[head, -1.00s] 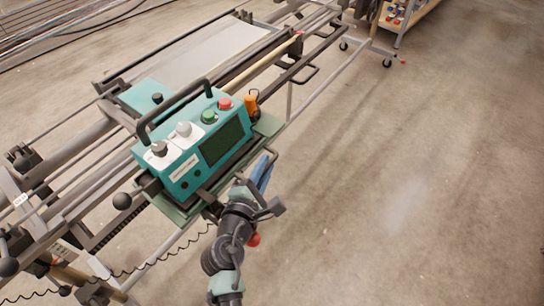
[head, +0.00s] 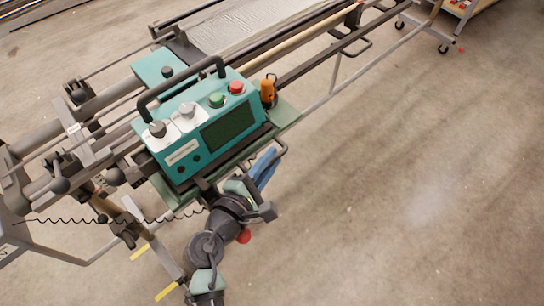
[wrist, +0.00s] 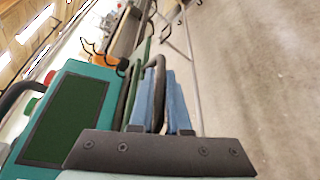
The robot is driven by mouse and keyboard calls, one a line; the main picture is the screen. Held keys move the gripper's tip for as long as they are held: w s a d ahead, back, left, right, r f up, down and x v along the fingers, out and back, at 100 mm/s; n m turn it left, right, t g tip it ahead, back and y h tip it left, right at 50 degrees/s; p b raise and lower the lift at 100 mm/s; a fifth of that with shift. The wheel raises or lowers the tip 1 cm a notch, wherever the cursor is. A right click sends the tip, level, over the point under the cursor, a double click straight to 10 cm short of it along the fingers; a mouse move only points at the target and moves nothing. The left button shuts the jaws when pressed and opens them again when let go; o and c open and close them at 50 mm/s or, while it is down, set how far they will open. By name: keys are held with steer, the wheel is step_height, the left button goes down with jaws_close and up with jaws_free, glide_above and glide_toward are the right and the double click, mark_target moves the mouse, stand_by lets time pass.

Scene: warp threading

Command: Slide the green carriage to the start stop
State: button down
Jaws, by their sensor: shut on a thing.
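The green carriage (head: 205,128) sits on the rails of the long frame, with a dark screen, knobs and a black top handle. My gripper (head: 264,168) is at the carriage's near lower side. In the wrist view its blue fingers (wrist: 160,100) are shut on a dark bar handle (wrist: 157,65) of the carriage. The carriage also shows at the left of the wrist view (wrist: 65,115). I cannot read the label or tell which part is the start stop.
A coiled black cable (head: 150,220) hangs below the carriage's left side. An orange-handled item (head: 267,92) sits at its right end. The frame's rails (head: 320,55) run on to the upper right. A wheeled cart (head: 465,12) stands at the far right. The concrete floor on the right is clear.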

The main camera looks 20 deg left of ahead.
steer(key=shift+s+a+f, duration=0.15)
steer(key=shift+f, duration=0.05)
steer(key=c, duration=0.9)
jaws_free()
steer(key=shift+s+r, duration=0.15)
steer(key=v, duration=1.2)
steer(key=shift+s, duration=0.4)
